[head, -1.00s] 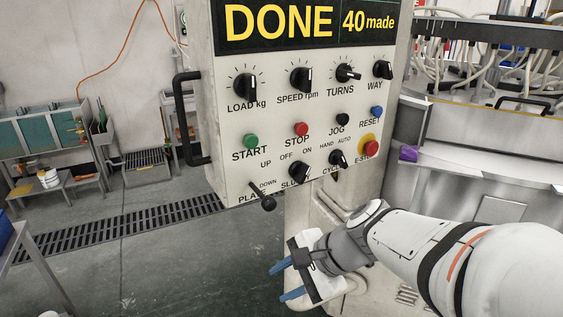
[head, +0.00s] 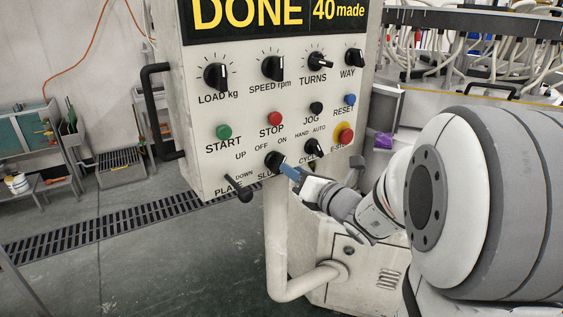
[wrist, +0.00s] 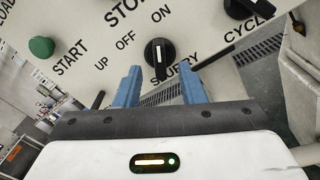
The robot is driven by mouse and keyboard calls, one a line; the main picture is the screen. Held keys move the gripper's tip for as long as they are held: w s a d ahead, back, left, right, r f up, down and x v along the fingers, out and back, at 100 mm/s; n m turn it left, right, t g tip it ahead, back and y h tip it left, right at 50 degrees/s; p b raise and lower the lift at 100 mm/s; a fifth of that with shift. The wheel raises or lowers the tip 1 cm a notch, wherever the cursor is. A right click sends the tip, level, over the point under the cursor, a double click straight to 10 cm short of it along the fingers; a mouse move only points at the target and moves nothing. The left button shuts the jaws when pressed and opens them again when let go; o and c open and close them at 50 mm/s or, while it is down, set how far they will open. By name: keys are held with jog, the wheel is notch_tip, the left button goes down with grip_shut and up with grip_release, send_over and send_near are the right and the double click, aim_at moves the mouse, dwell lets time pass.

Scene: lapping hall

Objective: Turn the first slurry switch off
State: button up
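The slurry switch is a black rotary knob (head: 275,160) low on the control panel (head: 190,100), with OFF at its upper left and ON at its upper right. In the wrist view the knob (wrist: 160,53) has a white line on its bar, which appears to run toward ON. My gripper (head: 291,172) is at the panel, just below and right of the knob in the head view. In the wrist view my gripper (wrist: 161,80) is open, its two blue fingers either side of the space below the knob.
The plate lever (head: 238,190) sticks out left of the switch. The cycle knob (head: 314,147) and red E-stop (head: 346,135) are close on the right. The START (head: 223,132) and STOP (head: 275,118) buttons are above. A pipe (head: 277,240) runs below the panel.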

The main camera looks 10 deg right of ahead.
aim_at(276, 162)
jog(key=x, duration=0.5)
jog(key=shift+d, duration=0.1)
grip_shut()
